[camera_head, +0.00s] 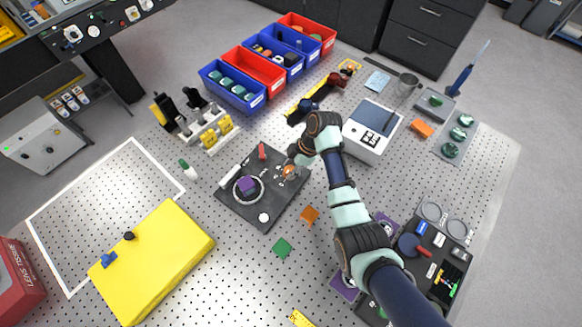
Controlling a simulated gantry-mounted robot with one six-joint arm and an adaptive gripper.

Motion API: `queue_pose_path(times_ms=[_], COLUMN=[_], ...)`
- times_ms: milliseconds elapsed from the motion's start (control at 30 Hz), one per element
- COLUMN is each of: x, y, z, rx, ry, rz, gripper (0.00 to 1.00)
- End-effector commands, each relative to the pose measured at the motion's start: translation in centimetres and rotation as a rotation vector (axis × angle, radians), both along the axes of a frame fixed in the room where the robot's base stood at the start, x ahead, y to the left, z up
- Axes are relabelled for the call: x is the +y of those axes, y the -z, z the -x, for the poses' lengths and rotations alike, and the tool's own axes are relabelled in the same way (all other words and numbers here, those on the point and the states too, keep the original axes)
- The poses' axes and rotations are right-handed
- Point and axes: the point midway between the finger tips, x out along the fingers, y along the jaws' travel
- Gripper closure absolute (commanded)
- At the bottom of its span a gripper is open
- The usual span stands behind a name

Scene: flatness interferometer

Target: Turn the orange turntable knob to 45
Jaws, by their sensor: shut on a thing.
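The dark turntable base plate (262,213) lies on the perforated table near the middle of the head view. On it are a round stage with a purple block (247,185), a white disc (264,217) and a small red part (262,151). The orange turntable knob (288,173) is at the plate's upper right part. My gripper (291,164) reaches in from the right and is shut on the orange knob. The fingers partly hide the knob, and its scale marks are too small to read.
A yellow case (150,262) stands at lower left. A white instrument (373,132) is right of my wrist. Blue and red bins (255,68) line the back. Orange (310,215) and green (282,248) pieces lie in front of the plate, with bare table around them.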

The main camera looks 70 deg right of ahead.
Motion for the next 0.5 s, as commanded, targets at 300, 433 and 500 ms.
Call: queue_pose_path(times_ms=[300, 433, 500], x=[0.11, 0.18, 0.19], y=[-0.42, -0.51, -0.55], z=[0.04, 0.07, 0.09], rx=[0.000, 0.001, 0.001], ry=[0.105, 0.201, 0.259], rz=[-0.002, -0.002, -0.001], gripper=[0.97, 0.97, 0.97])
